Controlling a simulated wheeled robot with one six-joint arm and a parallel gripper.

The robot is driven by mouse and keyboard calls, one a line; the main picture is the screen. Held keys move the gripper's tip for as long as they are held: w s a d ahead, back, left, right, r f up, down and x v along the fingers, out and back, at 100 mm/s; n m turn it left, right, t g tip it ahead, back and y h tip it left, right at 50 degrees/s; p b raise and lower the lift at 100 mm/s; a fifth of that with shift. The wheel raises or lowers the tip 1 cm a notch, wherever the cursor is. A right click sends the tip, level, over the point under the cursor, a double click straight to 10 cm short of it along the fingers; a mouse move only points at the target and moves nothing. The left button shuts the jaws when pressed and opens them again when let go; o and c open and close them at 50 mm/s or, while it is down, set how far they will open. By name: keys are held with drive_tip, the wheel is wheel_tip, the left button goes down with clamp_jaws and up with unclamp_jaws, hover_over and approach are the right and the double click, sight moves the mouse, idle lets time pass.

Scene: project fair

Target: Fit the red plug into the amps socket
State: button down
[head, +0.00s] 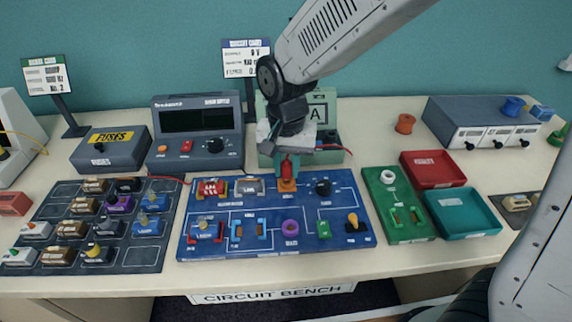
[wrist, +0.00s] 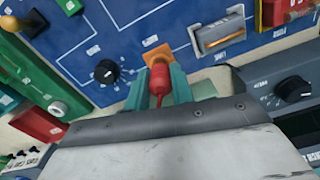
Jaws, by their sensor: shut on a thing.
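The red plug (head: 287,170) is between the teal fingers of my gripper (head: 287,165), which is shut on it. It also shows in the wrist view (wrist: 160,76), with its tip toward an orange socket (wrist: 157,54) and a red lead at its back end. That orange socket (head: 287,185) is at the top middle of the blue circuit board (head: 265,243). The plug's tip is at or just over the socket; I cannot tell how deep it sits. The label by the socket is too small to read. The teal fingers show in the wrist view (wrist: 159,88) on either side of the plug.
A pale green meter marked A (head: 317,108) stands behind my gripper. A black knob (head: 323,188) and a grey part (head: 249,186) flank the socket. Red (head: 433,168) and teal (head: 462,211) trays lie right.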

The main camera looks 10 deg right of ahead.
drive_tip(key=shift+f, duration=0.9)
idle(1.0)
drive_tip(key=c, duration=0.6)
unclamp_jaws()
drive_tip(key=shift+c, duration=0.2)
drive_tip(key=shift+r, duration=0.1)
drive_tip(key=shift+r, duration=3.9)
